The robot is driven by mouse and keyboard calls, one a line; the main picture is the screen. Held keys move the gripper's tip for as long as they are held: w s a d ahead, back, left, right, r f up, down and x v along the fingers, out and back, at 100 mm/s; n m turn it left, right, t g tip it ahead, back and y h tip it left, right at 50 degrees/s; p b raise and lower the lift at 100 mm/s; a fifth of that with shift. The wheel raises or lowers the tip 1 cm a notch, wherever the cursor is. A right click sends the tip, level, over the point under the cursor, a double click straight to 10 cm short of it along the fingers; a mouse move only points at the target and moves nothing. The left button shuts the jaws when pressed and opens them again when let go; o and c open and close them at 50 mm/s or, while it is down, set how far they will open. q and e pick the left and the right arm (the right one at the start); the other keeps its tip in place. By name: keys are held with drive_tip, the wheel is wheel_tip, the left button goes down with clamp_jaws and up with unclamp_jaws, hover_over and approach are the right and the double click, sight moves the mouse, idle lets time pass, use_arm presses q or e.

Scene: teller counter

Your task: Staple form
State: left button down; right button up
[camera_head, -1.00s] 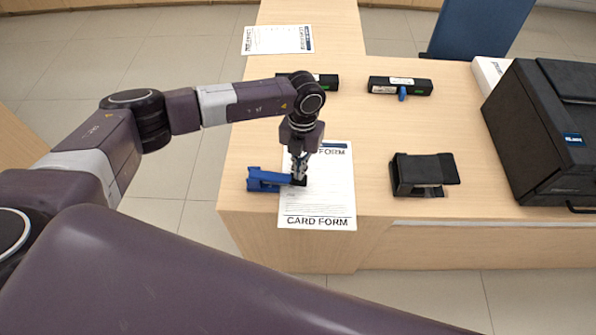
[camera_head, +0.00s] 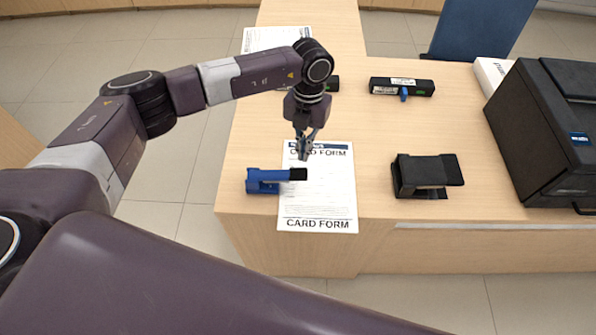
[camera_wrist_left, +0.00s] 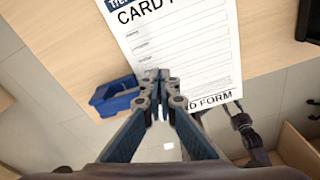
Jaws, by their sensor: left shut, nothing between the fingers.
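The white card form (camera_head: 325,190) lies on the desk and reaches its front edge; it also shows in the left wrist view (camera_wrist_left: 185,45). The blue stapler (camera_head: 262,182) lies at its left, with its black end over the form's left edge. In the left wrist view the stapler (camera_wrist_left: 114,98) is partly hidden behind my fingers. My left gripper (camera_head: 304,153) is shut and empty, raised above the form, clear of the stapler; its fingertips (camera_wrist_left: 160,78) meet in the wrist view. What looks like my right gripper (camera_wrist_left: 238,116) shows beyond the desk edge, its jaws unclear.
A black device (camera_head: 427,175) stands right of the form, and a large black machine (camera_head: 545,130) at the far right. A dark holder with a blue part (camera_head: 400,87) and another paper (camera_head: 270,38) lie farther back. The desk between form and black device is clear.

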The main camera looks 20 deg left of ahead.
use_arm(q)
wheel_tip(320, 180, up, 8)
drive_tip(key=shift+w, duration=0.45)
